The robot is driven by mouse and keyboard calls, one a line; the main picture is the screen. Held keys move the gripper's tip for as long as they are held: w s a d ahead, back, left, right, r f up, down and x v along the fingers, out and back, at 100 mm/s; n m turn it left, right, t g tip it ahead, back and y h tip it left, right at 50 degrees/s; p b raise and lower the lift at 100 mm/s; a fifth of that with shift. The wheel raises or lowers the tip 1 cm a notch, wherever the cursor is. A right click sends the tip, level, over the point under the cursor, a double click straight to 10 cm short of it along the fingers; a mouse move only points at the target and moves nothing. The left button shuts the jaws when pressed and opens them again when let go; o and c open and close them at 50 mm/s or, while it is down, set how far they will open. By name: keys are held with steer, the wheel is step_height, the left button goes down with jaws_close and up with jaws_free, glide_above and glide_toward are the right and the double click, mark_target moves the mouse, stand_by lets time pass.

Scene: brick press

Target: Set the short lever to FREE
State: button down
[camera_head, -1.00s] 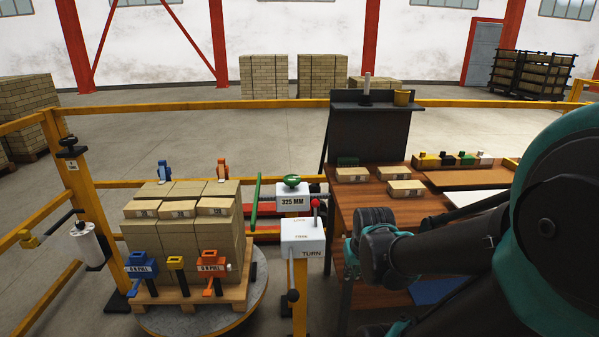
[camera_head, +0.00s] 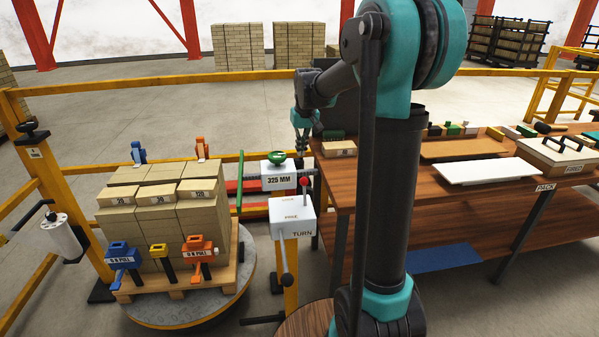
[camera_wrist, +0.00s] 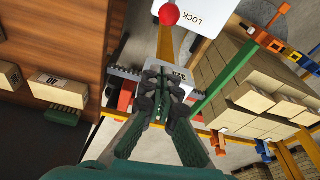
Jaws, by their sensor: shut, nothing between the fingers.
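The short lever (camera_head: 304,183) has a red ball knob and stands on a white box (camera_head: 292,217) marked LOCK, FREE and TURN. Its knob is upright near the LOCK end of the box. The wrist view shows the red knob (camera_wrist: 169,14) at the top edge, beside the word LOCK on the white box (camera_wrist: 205,22). My gripper (camera_head: 301,148) points down behind and above the knob, near the green-knobbed 325 MM block (camera_head: 280,176). In the wrist view my gripper (camera_wrist: 167,82) is shut and empty, apart from the red knob.
A longer lever (camera_head: 287,265) hangs at the front of the white box. A brick stack on a pallet (camera_head: 222,275) stands left on a round turntable. A wooden table (camera_head: 450,215) with bricks and boards is at right. A green upright bar (camera_head: 240,180) stands left of the block.

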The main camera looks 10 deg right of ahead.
steer(key=shift+w+a, duration=0.1)
steer(key=shift+w, duration=0.15)
glide_above(304, 192)
steer(key=w, duration=0.5)
steer(key=s+x, duration=0.2)
steer(key=x, duration=0.7)
steer(key=shift+s+f, duration=0.2)
